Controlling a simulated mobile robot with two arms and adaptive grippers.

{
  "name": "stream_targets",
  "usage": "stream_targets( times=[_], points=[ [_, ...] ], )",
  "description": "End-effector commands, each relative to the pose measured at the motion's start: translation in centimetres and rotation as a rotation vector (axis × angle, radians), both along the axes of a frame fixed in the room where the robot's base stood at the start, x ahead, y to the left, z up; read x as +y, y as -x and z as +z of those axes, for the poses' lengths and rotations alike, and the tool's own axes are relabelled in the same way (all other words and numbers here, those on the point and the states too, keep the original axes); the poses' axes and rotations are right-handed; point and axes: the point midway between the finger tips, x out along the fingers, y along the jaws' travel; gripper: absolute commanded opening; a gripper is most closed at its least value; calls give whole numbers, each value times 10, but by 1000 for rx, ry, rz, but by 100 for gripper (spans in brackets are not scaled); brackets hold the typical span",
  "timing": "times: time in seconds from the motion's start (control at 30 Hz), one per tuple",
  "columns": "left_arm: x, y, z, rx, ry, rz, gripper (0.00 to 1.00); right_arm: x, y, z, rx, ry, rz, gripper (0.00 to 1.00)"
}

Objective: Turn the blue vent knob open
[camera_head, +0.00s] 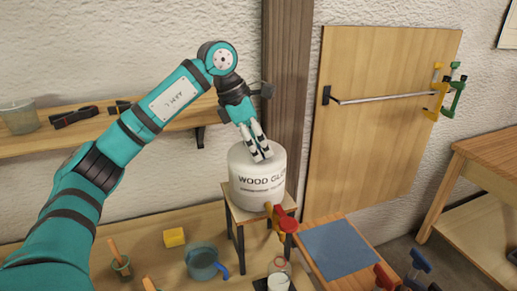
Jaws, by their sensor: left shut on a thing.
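A white, round container lettered "WOOD GLUE" (257,190) stands upright on a small stool (235,217). My left gripper (262,154) reaches down from the upper left to the top of the container. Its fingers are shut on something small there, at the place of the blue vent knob. The knob itself is hidden by the fingers, so how far it is turned cannot be told. My right gripper is not in view.
A red and yellow fitting (282,219) sits low at the container's right front. A wooden post (288,90) rises close behind. Below are a blue-grey pot (203,264), a yellow block (174,237) and a glass jar (278,278). A shelf (70,138) lies behind my left arm.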

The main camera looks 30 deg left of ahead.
Motion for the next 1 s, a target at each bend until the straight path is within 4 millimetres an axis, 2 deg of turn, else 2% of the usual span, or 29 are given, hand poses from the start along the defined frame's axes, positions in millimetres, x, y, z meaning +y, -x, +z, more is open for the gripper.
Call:
stream_targets(
  times=[0.6, 1.0],
  points=[
    [-4, 2, -1, -3, 0, 581, 4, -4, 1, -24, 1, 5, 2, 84],
    [-6, 3, 0, -1, 1, 874, 4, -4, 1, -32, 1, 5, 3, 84]
  ],
)
